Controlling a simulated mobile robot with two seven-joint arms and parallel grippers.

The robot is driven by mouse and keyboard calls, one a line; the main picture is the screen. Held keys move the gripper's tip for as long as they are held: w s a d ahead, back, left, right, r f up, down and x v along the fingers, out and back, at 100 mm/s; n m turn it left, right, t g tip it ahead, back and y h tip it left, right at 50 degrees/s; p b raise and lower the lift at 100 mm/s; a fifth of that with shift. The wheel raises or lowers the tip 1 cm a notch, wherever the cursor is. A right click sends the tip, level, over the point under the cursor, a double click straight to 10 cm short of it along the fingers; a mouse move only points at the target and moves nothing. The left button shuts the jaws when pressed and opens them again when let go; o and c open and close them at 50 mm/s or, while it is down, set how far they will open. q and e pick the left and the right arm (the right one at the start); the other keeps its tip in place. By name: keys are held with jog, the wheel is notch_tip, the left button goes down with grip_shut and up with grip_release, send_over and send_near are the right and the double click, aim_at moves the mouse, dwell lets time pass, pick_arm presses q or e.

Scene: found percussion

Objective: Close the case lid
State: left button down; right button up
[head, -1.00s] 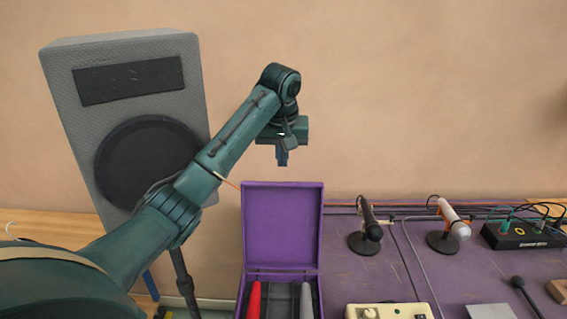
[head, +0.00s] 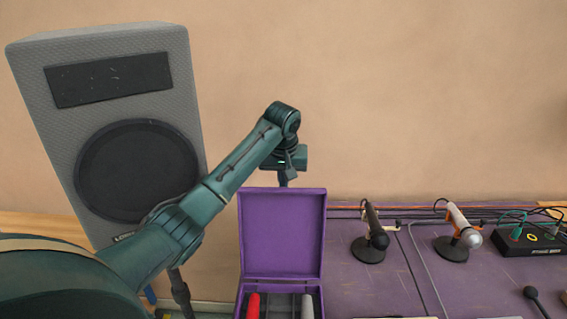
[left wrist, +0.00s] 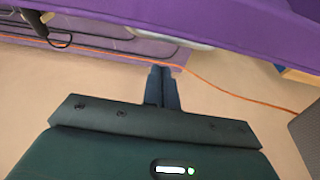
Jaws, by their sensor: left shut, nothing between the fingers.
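The purple case (head: 282,281) stands at the left end of the purple table, its lid (head: 283,233) upright and open. A red item (head: 253,305) and a grey item (head: 307,306) lie inside it. My left gripper (head: 284,181) is at the top edge of the lid, on its wall side, with the fingertips partly hidden behind the lid. In the left wrist view the gripper (left wrist: 162,72) is shut and empty, its fingertips close to a purple edge across the top. I cannot tell whether they touch it. My right gripper is not in view.
Two microphones on stands, one black (head: 374,238) and one pale (head: 459,235), stand right of the case. A black box with cables (head: 525,240) is farther right. A large grey speaker (head: 110,130) stands at the left.

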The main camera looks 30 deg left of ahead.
pick_arm(q)
jog(key=shift+s+d+r+p, duration=0.2)
jog(key=shift+s+d, duration=0.2)
jog(key=shift+s, duration=0.3)
jog(key=shift+s+d+r+p, duration=0.15)
jog(key=shift+s+d, duration=0.25)
jog(key=shift+s, duration=0.3)
jog(key=shift+f, duration=0.1)
